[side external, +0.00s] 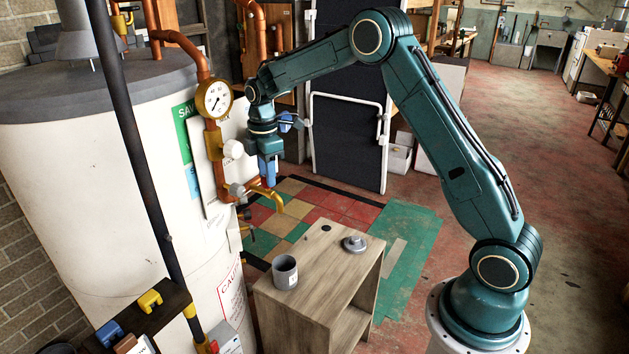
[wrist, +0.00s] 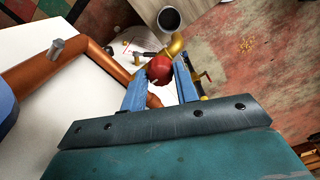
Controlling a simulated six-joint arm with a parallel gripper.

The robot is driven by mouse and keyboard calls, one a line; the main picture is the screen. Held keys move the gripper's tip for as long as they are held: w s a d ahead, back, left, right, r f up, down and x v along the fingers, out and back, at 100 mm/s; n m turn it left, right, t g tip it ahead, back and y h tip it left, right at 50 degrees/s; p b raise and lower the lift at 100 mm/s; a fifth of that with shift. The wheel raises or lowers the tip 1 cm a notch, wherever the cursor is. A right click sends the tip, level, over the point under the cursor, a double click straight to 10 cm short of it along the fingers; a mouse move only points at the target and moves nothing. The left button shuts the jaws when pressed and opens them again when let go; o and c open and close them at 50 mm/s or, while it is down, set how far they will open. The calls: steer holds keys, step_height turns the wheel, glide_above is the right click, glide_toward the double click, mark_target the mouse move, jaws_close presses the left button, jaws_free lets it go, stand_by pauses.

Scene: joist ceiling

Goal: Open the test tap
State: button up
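The test tap (side external: 268,194) is a brass tap with a downturned spout, on the copper pipe at the tank's right side. In the wrist view, its brass spout (wrist: 175,46) shows beyond a round red knob (wrist: 159,68). My gripper (side external: 266,182) points down right over the tap. In the wrist view, the two blue fingers of my gripper (wrist: 162,66) are apart, with the red knob at their tips. I cannot tell whether they touch or squeeze it. The knob is hidden in the side view.
A white tank (side external: 100,150) stands close at left, with a pressure gauge (side external: 214,98) and copper pipes near my wrist. Below is a wooden stand (side external: 320,265) with a grey cup (side external: 285,272) and a grey lidlike piece (side external: 354,243). Floor at right is open.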

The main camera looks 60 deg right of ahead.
steer(key=shift+n, duration=2.4)
steer(key=o, duration=1)
steer(key=shift+r, duration=0.15)
step_height(320, 180, up, 14)
steer(key=shift+f, duration=0.2)
